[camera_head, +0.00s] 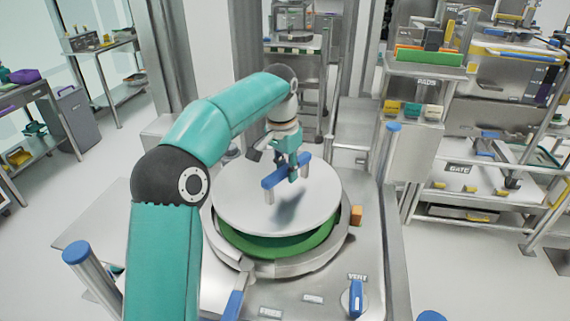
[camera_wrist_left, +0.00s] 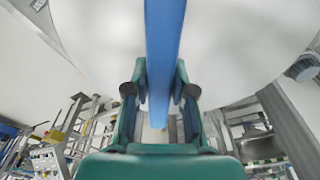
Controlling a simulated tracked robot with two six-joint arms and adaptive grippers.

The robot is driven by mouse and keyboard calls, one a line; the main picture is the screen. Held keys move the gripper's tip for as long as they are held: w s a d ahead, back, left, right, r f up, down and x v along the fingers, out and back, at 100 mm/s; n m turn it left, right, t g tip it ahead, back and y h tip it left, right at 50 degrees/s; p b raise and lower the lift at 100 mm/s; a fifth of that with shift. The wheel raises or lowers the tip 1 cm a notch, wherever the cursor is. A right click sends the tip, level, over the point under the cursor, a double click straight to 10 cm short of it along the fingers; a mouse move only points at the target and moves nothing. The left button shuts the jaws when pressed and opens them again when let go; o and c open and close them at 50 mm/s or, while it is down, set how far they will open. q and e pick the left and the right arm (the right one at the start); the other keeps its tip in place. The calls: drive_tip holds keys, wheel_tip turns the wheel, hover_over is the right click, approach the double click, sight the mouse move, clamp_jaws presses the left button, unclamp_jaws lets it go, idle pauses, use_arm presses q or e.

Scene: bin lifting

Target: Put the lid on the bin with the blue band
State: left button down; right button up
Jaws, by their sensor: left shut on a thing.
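A round pale grey lid (camera_head: 310,205) with a blue bar handle (camera_head: 286,172) is at the middle of the head view. My left gripper (camera_head: 292,178) is shut on the handle; the wrist view shows the blue bar (camera_wrist_left: 162,60) between its fingers (camera_wrist_left: 160,95). The lid lies over a round metal housing (camera_head: 312,265) with green (camera_head: 285,246) showing as a crescent along the near and right side. The lid is set toward the back left of that opening. I cannot tell whether it touches the housing. No blue band shows. My right gripper is out of view.
A rack with coloured trays (camera_head: 428,56) is at the right.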

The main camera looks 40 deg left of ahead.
sight(287, 190)
use_arm(q)
drive_tip(key=shift+f+b, duration=0.55)
drive_tip(key=shift+f, duration=0.55)
wheel_tip(287, 190, down, 3)
drive_tip(key=b, duration=0.3)
drive_tip(key=shift+f+b, duration=0.15)
drive_tip(key=shift+b, duration=0.25)
drive_tip(key=shift+f+b, duration=0.45)
drive_tip(key=shift+f, duration=0.3)
drive_tip(key=c, duration=0.9)
unclamp_jaws()
drive_tip(key=shift+s, duration=0.1)
drive_tip(key=shift+f, duration=0.4)
drive_tip(key=r, duration=0.7)
drive_tip(key=s+r, duration=0.1)
drive_tip(key=r, duration=0.2)
drive_tip(key=shift+r, duration=0.35)
drive_tip(key=shift+s+r, duration=0.2)
drive_tip(key=shift+r, duration=0.55)
